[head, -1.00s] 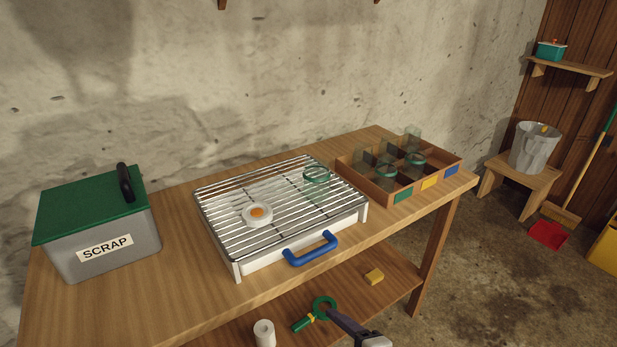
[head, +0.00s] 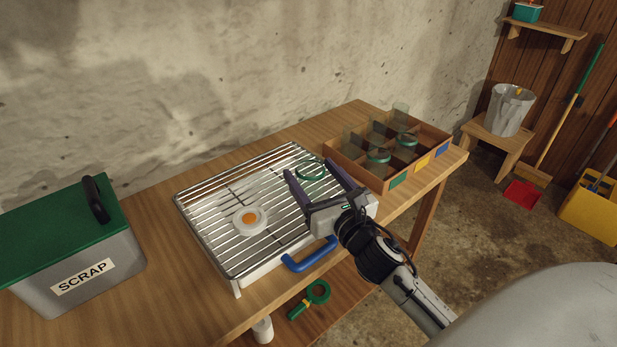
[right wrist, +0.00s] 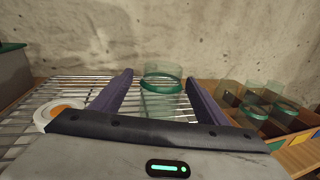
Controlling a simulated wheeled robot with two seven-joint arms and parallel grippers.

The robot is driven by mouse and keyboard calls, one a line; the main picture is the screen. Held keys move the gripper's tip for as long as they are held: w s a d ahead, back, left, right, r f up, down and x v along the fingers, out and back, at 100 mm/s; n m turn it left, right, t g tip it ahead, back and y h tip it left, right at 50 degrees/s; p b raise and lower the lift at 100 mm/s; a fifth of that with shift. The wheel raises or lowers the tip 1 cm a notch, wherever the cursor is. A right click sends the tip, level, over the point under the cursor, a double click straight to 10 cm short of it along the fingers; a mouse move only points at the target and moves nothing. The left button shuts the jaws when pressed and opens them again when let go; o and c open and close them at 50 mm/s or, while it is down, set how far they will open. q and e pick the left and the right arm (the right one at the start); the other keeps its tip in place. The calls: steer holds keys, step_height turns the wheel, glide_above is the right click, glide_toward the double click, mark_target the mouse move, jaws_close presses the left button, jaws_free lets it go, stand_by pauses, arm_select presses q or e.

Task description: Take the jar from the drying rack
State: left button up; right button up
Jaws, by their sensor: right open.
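A clear glass jar with a green band (head: 312,172) stands on the wire drying rack (head: 196,215), near its back right corner. My right gripper (head: 307,168) is open over the rack, its two dark fingers pointing toward the jar. In the right wrist view, the jar (right wrist: 162,84) shows between and beyond the fingertips. No contact with the jar is visible. My left gripper is not in view.
A white round piece with an orange centre (head: 250,220) lies on the rack. A divided wooden crate (head: 370,178) with several glass jars stands close at right. The grey SCRAP bin (head: 110,255) is at left. A blue handle (head: 308,255) juts from the rack's front.

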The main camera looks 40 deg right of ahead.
mark_target(305, 161)
steer(key=w, duration=0.2)
steer(key=w+d+p, duration=0.1)
steer(key=w, duration=0.2)
steer(key=shift+w+d+r, duration=0.1)
steer(key=shift+w+r, duration=0.05)
steer(key=shift+w, duration=0.1)
steer(key=c, duration=1.2)
steer(key=shift+c, duration=0.3)
steer(key=shift+r, duration=0.1)
